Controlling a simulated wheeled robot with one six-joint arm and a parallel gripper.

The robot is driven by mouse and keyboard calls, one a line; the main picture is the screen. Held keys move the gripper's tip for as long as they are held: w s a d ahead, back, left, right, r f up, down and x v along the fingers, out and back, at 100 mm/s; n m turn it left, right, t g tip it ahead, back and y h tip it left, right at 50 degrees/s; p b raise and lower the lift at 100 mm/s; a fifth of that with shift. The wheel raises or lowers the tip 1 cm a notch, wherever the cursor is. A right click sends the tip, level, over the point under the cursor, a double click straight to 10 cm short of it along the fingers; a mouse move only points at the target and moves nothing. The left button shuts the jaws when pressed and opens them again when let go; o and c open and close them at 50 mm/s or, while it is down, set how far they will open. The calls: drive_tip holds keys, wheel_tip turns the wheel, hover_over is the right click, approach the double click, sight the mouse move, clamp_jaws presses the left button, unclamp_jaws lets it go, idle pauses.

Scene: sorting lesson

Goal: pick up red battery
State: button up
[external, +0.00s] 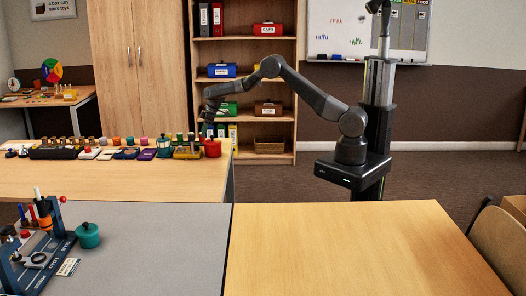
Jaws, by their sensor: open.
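My gripper (207,126) hangs at the end of my outstretched arm, above the right end of the far wooden table (120,182). It is open, with its fingers pointing down, small and dark in the external view. Below it stand a red round container (212,148) and a yellow holder (187,154) with upright pieces in it. I cannot make out for certain which small piece is the red battery. The pieces in the row are too small to tell apart, and nothing shows between the fingers.
A grey table (160,245) with a dark blue rack (45,250) and a teal pot stands nearer. The wooden table (340,245) is bare. Shelves stand behind.

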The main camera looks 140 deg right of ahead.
drive_tip(key=shift+x, duration=1.85)
drive_tip(key=shift+a, duration=0.2)
drive_tip(key=c, duration=1.1)
